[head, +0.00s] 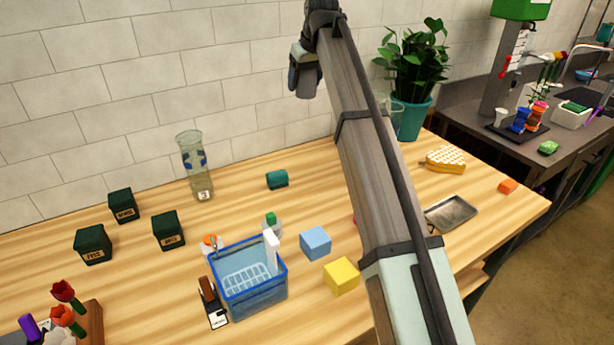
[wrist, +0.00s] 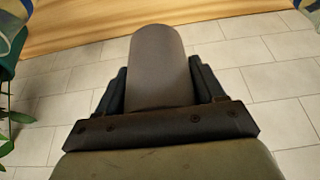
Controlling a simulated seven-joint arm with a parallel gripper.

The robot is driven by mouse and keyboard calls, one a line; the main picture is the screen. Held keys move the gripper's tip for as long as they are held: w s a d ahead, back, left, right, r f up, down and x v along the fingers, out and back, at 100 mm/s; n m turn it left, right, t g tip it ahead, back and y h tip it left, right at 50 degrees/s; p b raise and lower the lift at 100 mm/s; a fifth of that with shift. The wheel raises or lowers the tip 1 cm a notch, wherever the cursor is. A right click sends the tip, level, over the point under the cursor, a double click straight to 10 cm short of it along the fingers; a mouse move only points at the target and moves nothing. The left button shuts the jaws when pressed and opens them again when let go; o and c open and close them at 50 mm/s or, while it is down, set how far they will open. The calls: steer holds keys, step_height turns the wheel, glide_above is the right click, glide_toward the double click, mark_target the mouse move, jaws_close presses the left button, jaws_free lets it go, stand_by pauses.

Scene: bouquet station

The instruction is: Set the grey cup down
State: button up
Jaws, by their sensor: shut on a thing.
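The grey cup (wrist: 158,60) shows in the wrist view as a plain grey cylinder between the two dark fingers of my gripper (wrist: 160,84). The gripper is shut on its sides. Behind the cup in this view are pale tiles and a strip of wood. In the head view my gripper (head: 303,70) is high up in front of the tiled wall, above the back of the wooden table (head: 130,285). The arm covers part of the table.
A blue basket (head: 250,290) stands at the front, beside a blue cube (head: 315,243) and a yellow cube (head: 341,276). A glass vase (head: 195,165), dark green boxes (head: 168,230) and a potted plant (head: 414,75) stand further back. A metal tray (head: 451,213) lies right. Bare wood shows between them.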

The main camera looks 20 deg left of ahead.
step_height(320, 180, down, 27)
steer(key=shift+d+f, duration=0.1)
steer(key=shift+d, duration=0.05)
stand_by(0.6)
steer(key=shift+f, duration=0.15)
steer(key=o, duration=1.1)
steer(key=v, duration=1.2)
